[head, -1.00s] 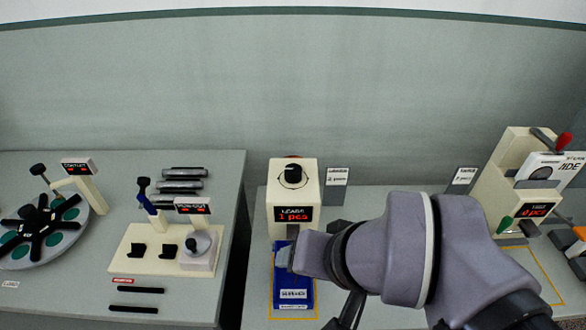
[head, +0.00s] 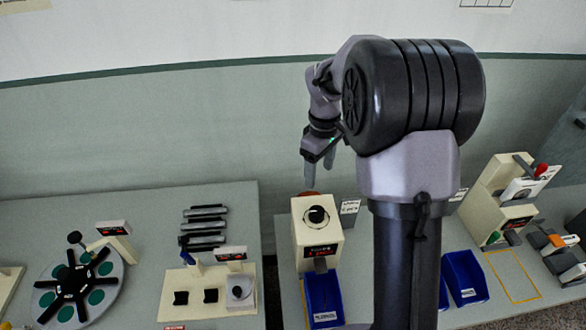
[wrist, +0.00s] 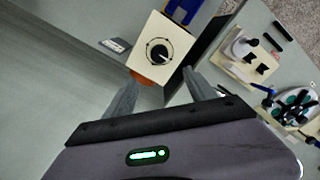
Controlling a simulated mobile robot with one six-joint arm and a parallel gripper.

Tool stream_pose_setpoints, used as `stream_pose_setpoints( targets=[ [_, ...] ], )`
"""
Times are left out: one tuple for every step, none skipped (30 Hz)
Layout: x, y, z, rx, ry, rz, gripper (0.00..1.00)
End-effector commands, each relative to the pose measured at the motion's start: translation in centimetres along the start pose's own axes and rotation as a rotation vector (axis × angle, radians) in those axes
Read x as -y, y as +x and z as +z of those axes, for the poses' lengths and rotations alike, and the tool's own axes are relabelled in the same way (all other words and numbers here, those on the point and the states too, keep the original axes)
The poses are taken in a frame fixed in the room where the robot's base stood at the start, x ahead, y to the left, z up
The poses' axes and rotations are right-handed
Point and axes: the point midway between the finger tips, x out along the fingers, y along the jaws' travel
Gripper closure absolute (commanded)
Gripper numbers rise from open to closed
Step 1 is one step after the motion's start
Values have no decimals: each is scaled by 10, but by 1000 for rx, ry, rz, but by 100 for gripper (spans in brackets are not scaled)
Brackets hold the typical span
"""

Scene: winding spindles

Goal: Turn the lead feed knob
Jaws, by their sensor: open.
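The lead dispenser is a cream box (head: 303,238) with a red-lit display (head: 321,251), in the middle of the head view. Its black round knob (head: 316,215) sits on the top face, inside a dark ring; it also shows in the wrist view (wrist: 158,53). My gripper (head: 320,177) is above and behind the box, pointing down, with air between it and the knob. In the wrist view the two grey fingers (wrist: 158,90) are apart and empty, and the box lies beyond their tips. An orange-red rounded part (wrist: 146,80) shows at the box's near edge.
A blue bin (head: 324,300) stands in front of the box, and more blue bins (head: 465,278) stand to the right. A left bench holds a round plate with a black star-shaped handle (head: 74,282) and a cream fixture (head: 212,298). Another cream machine (head: 490,205) stands right.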

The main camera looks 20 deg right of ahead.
Motion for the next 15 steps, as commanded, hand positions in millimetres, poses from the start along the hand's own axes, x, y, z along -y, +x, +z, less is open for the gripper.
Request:
stream_pose_setpoints(
  targets=[
    [-1,8,0,4,-5,-3,35],
    [-1,14,0,5,-6,-4,35],
    [0,24,1,5,-6,-3,35],
    [0,32,1,5,-6,-4,35],
    [0,40,1,5,-6,-4,35],
    [0,53,1,5,-5,-5,35],
    [0,63,1,5,-5,-5,35],
    [0,72,1,6,-5,-5,35],
    [1,84,1,5,-5,-5,35],
    [1,93,1,4,-4,-4,35],
    [1,102,1,5,-4,-5,35],
    [1,113,1,5,-5,-4,35],
    [1,122,1,5,-5,-5,35],
    [1,129,0,4,-4,-4,35],
    [1,138,0,4,-3,-4,35]
  ],
)
